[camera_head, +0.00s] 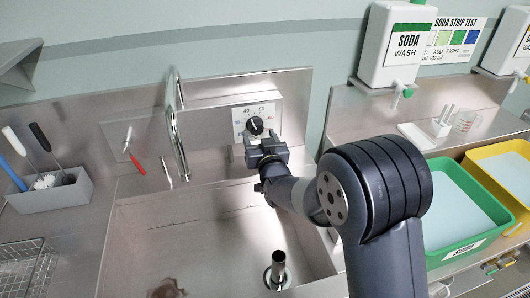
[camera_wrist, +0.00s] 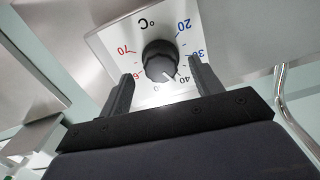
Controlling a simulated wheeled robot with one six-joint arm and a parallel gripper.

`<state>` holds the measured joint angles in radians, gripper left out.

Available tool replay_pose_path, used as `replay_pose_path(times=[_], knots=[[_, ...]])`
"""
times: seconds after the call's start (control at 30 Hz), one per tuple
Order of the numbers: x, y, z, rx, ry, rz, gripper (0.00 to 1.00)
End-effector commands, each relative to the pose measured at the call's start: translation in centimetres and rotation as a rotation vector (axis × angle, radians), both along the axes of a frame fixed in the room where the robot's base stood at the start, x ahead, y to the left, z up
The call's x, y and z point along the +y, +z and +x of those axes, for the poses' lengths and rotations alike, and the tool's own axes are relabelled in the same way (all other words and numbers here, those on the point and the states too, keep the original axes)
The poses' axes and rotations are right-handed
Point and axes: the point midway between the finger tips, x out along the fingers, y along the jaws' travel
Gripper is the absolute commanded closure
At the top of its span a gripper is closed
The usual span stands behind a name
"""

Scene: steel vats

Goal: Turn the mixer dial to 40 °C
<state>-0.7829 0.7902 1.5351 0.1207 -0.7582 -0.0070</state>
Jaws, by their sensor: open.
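The mixer dial is a round black knob (camera_head: 255,126) on a white scale plate (camera_head: 244,113) fixed to the steel mixer box. In the wrist view the knob (camera_wrist: 159,57) carries a pale pointer mark aimed to the lower right, near the 40 and seemingly on its 50 side. The plate (camera_wrist: 112,38) reads °C, with blue low numbers and red high ones. My gripper (camera_head: 262,143) is just in front of and below the knob. In the wrist view my gripper (camera_wrist: 162,69) is open, one finger on each side, with visible gaps to the knob.
A curved steel tap (camera_head: 176,125) rises left of the dial over the sink (camera_head: 200,235). A soda wash dispenser (camera_head: 395,45) and a green tray (camera_head: 478,240) are at right.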

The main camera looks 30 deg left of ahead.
Motion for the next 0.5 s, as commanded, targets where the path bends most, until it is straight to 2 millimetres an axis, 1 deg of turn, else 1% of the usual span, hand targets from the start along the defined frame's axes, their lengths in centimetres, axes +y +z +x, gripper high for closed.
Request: replay_pose_path(times=[0.1,0.3,0.5], knots=[[-1.4,-0.2,-1.7,0.0,0.001,0.0,0.39],[-3.5,-0.2,-4.2,0.0,0.001,0.0,0.39],[-4.7,0.0,-5.7,-0.001,0.0,0.001,0.39]])
